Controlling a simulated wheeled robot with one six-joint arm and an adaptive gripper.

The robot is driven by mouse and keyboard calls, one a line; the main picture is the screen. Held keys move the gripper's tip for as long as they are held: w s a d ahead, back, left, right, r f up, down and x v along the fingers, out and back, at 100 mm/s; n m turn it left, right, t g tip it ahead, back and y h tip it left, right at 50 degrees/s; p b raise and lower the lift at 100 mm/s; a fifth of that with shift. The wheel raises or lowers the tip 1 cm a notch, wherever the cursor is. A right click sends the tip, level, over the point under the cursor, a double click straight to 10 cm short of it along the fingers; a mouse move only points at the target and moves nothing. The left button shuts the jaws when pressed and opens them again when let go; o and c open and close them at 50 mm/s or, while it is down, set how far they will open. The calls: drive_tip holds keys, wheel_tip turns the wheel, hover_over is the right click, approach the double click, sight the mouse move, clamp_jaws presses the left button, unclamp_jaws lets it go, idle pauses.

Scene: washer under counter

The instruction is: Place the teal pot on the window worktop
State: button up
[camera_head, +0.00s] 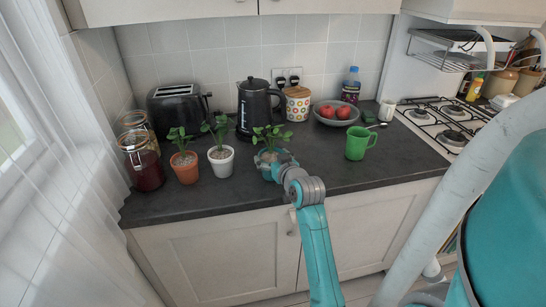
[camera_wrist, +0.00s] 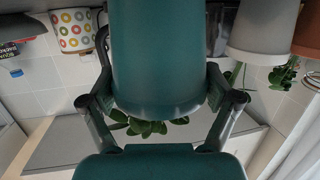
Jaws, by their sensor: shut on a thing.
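The teal pot (camera_wrist: 158,55) fills the middle of the wrist view, which looks upside down. Its green plant (camera_head: 268,137) shows in the head view. My gripper (camera_wrist: 160,92) is shut on the pot, one finger on each side. In the head view my gripper (camera_head: 276,165) hides most of the pot. The pot looks upright, over or on the front part of the dark worktop (camera_head: 205,200) by the window. I cannot tell whether its base touches the worktop.
A white pot (camera_head: 221,163) and a terracotta pot (camera_head: 185,170) with plants stand left of my gripper. Two jars (camera_head: 143,165), a toaster (camera_head: 177,108) and a kettle (camera_head: 254,106) stand around them. A green mug (camera_head: 357,143) is right. The front worktop strip is clear.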

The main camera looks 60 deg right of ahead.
drive_tip(key=shift+f, duration=0.15)
drive_tip(key=o, duration=1.3)
drive_tip(key=shift+f, duration=0.1)
drive_tip(key=shift+o, duration=0.2)
drive_tip(key=shift+s+r, duration=0.15)
drive_tip(key=shift+r, duration=0.15)
drive_tip(key=v, duration=1.2)
drive_tip(key=s+a+f+n+y, duration=0.1)
drive_tip(key=a+f, duration=0.3)
drive_tip(key=a, duration=0.4)
drive_tip(key=s+a+f+t+y, duration=0.1)
drive_tip(key=a+f+y, duration=0.1)
drive_tip(key=a+f, duration=0.4)
drive_tip(key=s+a+f+n+y, duration=0.1)
drive_tip(key=a+f, duration=0.2)
drive_tip(key=a, duration=0.6)
drive_tip(key=s+a+n+t+y, duration=0.1)
drive_tip(key=s+a+n+y, duration=0.4)
drive_tip(key=s+a, duration=0.9)
drive_tip(key=s, duration=0.4)
drive_tip(key=shift+a+n+t+y, duration=0.25)
drive_tip(key=shift+n+t+y, duration=0.05)
drive_tip(key=shift+y, duration=0.1)
